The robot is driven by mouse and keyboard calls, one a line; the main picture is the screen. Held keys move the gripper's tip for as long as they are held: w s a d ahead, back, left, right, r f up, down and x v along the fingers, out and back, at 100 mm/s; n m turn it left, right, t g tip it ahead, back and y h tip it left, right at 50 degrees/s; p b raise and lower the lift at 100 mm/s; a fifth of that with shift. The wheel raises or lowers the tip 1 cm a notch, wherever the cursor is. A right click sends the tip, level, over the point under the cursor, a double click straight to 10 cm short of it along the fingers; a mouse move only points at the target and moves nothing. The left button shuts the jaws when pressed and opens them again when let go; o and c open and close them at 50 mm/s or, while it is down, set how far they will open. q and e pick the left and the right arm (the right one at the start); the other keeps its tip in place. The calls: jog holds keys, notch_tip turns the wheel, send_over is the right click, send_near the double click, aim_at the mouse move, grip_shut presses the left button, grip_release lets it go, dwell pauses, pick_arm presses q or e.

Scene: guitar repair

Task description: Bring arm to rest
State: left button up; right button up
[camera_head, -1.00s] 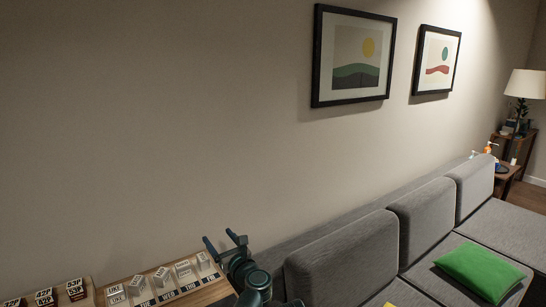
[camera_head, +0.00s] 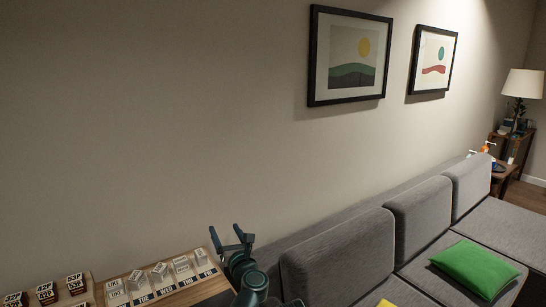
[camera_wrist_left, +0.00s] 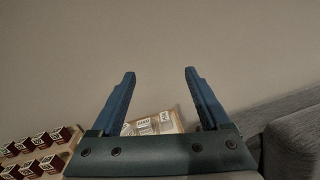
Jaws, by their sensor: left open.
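My left gripper (camera_head: 229,237) shows at the bottom of the head view, just right of the wooden board with small labelled boxes. Its two dark blue fingers are apart and nothing is between them. In the left wrist view the open fingers of my left gripper (camera_wrist_left: 158,78) point up toward the bare wall (camera_wrist_left: 160,40). My right gripper is not in view.
A wooden board (camera_head: 205,287) with white boxes and weekday labels lies at bottom left. Dark red boxes (camera_head: 46,292) stand left of it. A grey sofa (camera_head: 340,250) with a green cushion (camera_head: 475,267) fills the right. Framed pictures (camera_head: 349,55) hang on the wall.

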pick_arm(q)
jog(key=w+d+m+t+h, duration=0.1)
jog(key=d+m+t+h, duration=0.1)
jog(key=d+m+h, duration=0.9)
jog(key=s+f+m+g+h, duration=0.3)
jog(key=f+m+g, duration=0.4)
jog(key=m, duration=0.9)
jog(key=s+a+f+m+g+y, duration=0.3)
jog(key=s+a+f+m+g, duration=0.25)
jog(key=s+a+f, duration=0.35)
jog(key=s+a+f+m+g+y, duration=0.3)
jog(key=s+a+f+m+g, duration=0.3)
jog(key=s, duration=0.5)
jog(key=s+d+r+m+y+p, duration=0.1)
jog(key=s+d+m, duration=0.3)
jog(key=d, duration=0.8)
jog(key=shift+s+g+p, duration=0.35)
jog(key=shift+s+p, duration=0.35)
jog(key=shift+s, duration=0.4)
jog(key=shift+m, duration=0.25)
